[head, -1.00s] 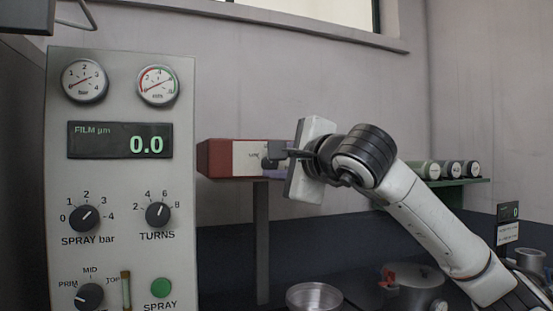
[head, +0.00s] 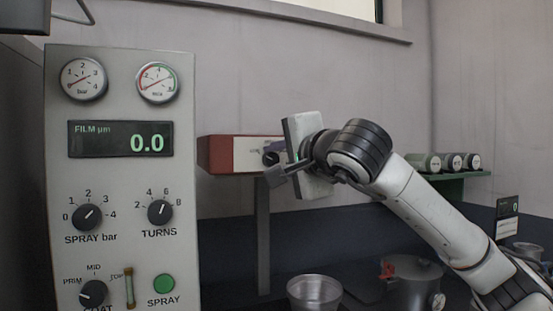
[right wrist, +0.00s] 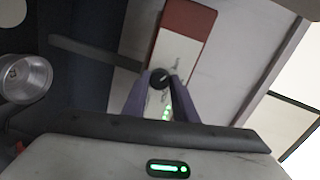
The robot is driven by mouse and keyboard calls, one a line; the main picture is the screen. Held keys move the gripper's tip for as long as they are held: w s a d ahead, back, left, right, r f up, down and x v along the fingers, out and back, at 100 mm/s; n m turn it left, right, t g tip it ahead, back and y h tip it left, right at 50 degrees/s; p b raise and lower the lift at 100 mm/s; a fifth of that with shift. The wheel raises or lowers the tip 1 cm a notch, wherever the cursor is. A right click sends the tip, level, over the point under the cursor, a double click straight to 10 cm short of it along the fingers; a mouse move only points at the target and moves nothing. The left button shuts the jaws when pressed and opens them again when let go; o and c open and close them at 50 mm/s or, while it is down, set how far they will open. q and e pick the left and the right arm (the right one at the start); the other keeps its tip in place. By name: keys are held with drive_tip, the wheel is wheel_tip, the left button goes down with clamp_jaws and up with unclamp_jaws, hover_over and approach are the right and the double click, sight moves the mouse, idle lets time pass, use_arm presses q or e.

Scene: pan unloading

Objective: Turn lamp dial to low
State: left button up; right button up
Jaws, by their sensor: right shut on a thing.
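The lamp dial (head: 270,158) is a small dark round knob on the white face of a red-and-white box (head: 215,155) on the wall side. It also shows in the right wrist view (right wrist: 159,78), with a light mark on it; the setting is too small to read. My right gripper (head: 276,163) is at the dial, its fingers reaching in from the right. In the right wrist view the gripper's purple fingers (right wrist: 159,84) sit on either side of the dial, closed on it. My left gripper does not show.
A grey control panel (head: 120,210) with gauges and knobs stands at the left. A round metal pan (head: 315,292) and a lidded pot (head: 412,287) are below. A green shelf (head: 465,187) with several canisters is at the right.

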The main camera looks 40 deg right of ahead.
drive_tip(key=o, duration=1)
drive_tip(key=shift+o, duration=0.2)
drive_tip(key=f+b+v, duration=0.1)
drive_tip(key=b+v, duration=0.1)
drive_tip(key=v, duration=0.8)
drive_tip(key=shift+s+r, duration=0.15)
drive_tip(key=shift+r, duration=0.3)
